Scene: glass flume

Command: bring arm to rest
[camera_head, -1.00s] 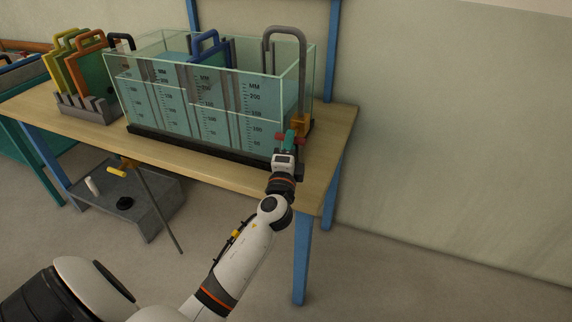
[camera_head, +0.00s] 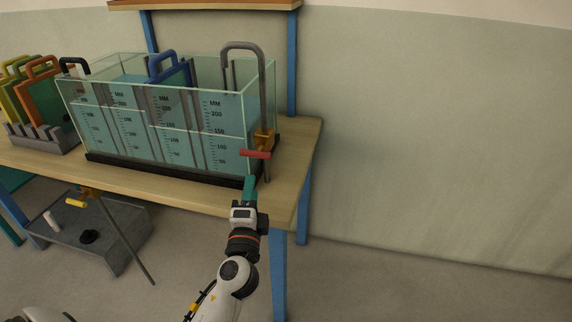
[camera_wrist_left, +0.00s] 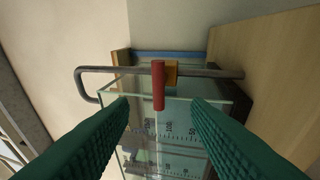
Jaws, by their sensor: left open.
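My left gripper (camera_head: 249,187) is at the near right corner of the glass flume (camera_head: 150,115), just in front of and below the red valve handle (camera_head: 256,154). In the left wrist view its two green fingers (camera_wrist_left: 160,125) are spread apart with nothing between them. The red handle (camera_wrist_left: 158,86) shows ahead, beyond the fingertips and apart from them. It sits on a brass valve body (camera_head: 264,138) on the grey bent pipe (camera_head: 262,85), which hooks over the flume's right end. My right gripper is not in view.
The flume stands on a wooden table (camera_head: 290,165) with blue legs. A blue-handled gate (camera_head: 172,72) stands in it. A rack (camera_head: 40,138) of coloured plates is at the left. A grey low shelf (camera_head: 110,255) with small items is below. Floor at the right is clear.

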